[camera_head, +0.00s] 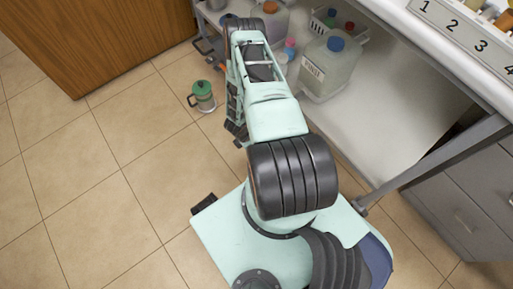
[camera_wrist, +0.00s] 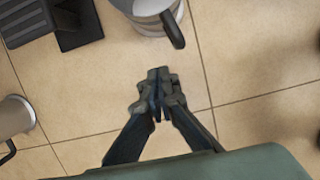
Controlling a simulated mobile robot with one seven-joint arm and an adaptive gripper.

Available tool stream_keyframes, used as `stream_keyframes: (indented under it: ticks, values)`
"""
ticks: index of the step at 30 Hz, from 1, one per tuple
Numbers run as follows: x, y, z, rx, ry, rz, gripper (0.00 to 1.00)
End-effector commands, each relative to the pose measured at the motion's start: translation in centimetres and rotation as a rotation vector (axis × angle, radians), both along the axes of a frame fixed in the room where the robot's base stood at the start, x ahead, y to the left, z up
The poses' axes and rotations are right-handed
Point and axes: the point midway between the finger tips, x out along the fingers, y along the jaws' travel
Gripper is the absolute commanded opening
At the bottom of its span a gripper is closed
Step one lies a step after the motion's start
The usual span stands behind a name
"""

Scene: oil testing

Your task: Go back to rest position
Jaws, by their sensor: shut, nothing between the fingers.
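My gripper (camera_wrist: 158,88) is in the lower middle of the wrist view, pointing down over the tiled floor. Its two dark fingers meet at the tips, with nothing between them. A grey metal vessel (camera_wrist: 148,10) with a dark handle shows beyond the fingertips at the top edge, apart from them in the picture. In the head view, my arm rises from its base and reaches toward the shelf's left end. My fingers cannot be made out there.
A white jug (camera_head: 328,65) with a blue cap and a basket (camera_head: 349,27) stand on the lower shelf (camera_head: 385,125). A wooden cabinet (camera_head: 110,35) is upper left. Open floor (camera_head: 135,175) lies left.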

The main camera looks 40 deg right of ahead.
Motion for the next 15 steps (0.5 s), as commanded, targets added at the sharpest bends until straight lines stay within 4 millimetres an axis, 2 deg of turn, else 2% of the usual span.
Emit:
stream_keyframes:
  ticks: [1,5,15]
  values:
    - [0.0,0.1,1.0,-0.001,0.000,0.000,0.00]
    - [0.0,0.4,1.9,-0.001,0.000,0.000,0.00]
    - [0.2,0.4,2.3,-0.004,-0.002,0.000,0.00]
